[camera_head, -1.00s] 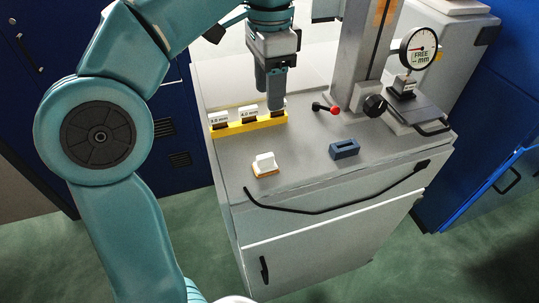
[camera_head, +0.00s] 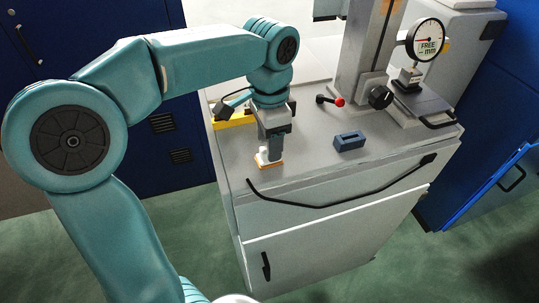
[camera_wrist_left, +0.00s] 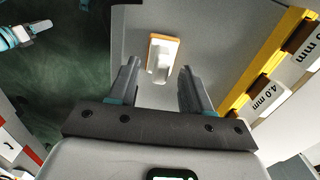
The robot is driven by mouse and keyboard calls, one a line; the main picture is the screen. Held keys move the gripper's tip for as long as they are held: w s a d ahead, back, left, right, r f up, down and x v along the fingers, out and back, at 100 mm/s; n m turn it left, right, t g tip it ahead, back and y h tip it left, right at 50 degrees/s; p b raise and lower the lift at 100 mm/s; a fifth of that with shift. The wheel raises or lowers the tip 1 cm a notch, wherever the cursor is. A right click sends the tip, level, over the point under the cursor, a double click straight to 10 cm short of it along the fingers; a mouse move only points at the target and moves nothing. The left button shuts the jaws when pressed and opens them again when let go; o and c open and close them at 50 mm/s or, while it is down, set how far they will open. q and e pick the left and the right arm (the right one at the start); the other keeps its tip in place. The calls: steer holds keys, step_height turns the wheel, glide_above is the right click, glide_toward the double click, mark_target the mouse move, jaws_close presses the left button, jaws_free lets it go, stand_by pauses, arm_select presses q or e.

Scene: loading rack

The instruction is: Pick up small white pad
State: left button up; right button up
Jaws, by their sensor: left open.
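The small white pad (camera_wrist_left: 161,66) is a white block with an orange-edged base. In the left wrist view it lies on the grey bench top, just ahead of and between my left gripper's fingers (camera_wrist_left: 157,80). In the head view the pad (camera_head: 264,157) shows near the front left of the bench, partly hidden by my left gripper (camera_head: 272,150). My left gripper is open and points down at the pad. The fingers do not close on it.
A yellow holder (camera_head: 232,121) with labelled slots stands behind the gripper. A dark blue slotted block (camera_head: 349,141) lies to the right on the bench (camera_head: 310,163). A red-knobbed lever (camera_head: 338,102) and a gauge stand (camera_head: 424,42) are at the back right. A black handle bar (camera_head: 330,205) runs along the front.

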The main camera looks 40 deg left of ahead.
arm_select(q)
steer(key=shift+s+a+f, duration=0.1)
steer(key=shift+s+f, duration=0.05)
steer(key=shift+f, duration=0.2)
steer(key=shift+c, duration=1.2)
steer(key=shift+w, duration=0.2)
steer(key=c, duration=0.5)
steer(key=shift+s, duration=0.15)
jaws_close()
steer(key=shift+r, duration=0.5)
step_height(320, 180, up, 19)
steer(key=p, duration=0.4)
